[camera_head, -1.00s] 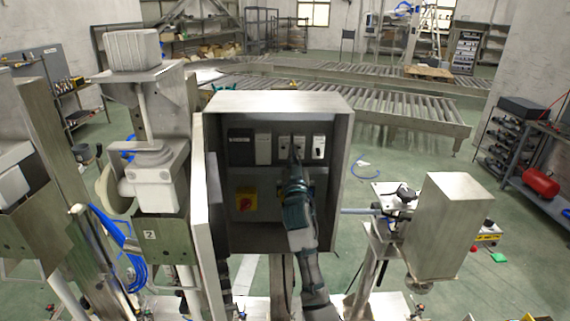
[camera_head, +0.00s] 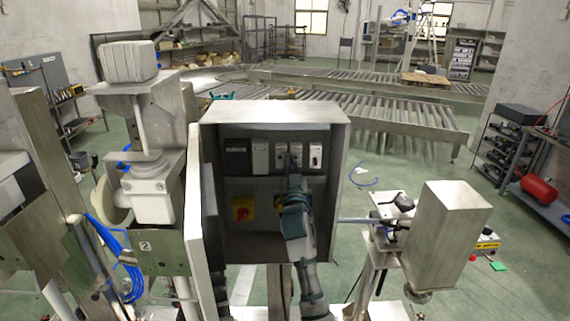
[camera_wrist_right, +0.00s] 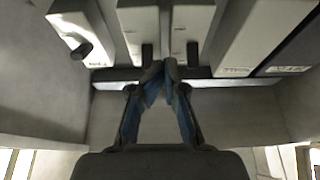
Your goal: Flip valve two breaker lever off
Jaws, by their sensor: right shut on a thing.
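An open grey breaker cabinet (camera_head: 340,140) stands in the middle of the head view. Inside is a row of breakers: a black one (camera_head: 238,156) at left, a white one (camera_head: 261,157), two narrow white ones (camera_head: 281,151) in the middle, and another white one (camera_head: 316,157) at right. My right gripper (camera_head: 292,168) reaches up to the narrow pair. In the right wrist view its fingertips (camera_wrist_right: 162,72) are together between two small black levers, one on the left (camera_wrist_right: 147,53) and one on the right (camera_wrist_right: 192,52). What they grip is hidden, apparently a lever. My left gripper is out of view.
A red knob on a yellow plate (camera_head: 242,209) sits lower in the cabinet. The open door (camera_head: 197,220) stands along its left side. A metal box on a stand (camera_head: 450,235) is at right. Roller conveyors (camera_head: 390,115) lie behind.

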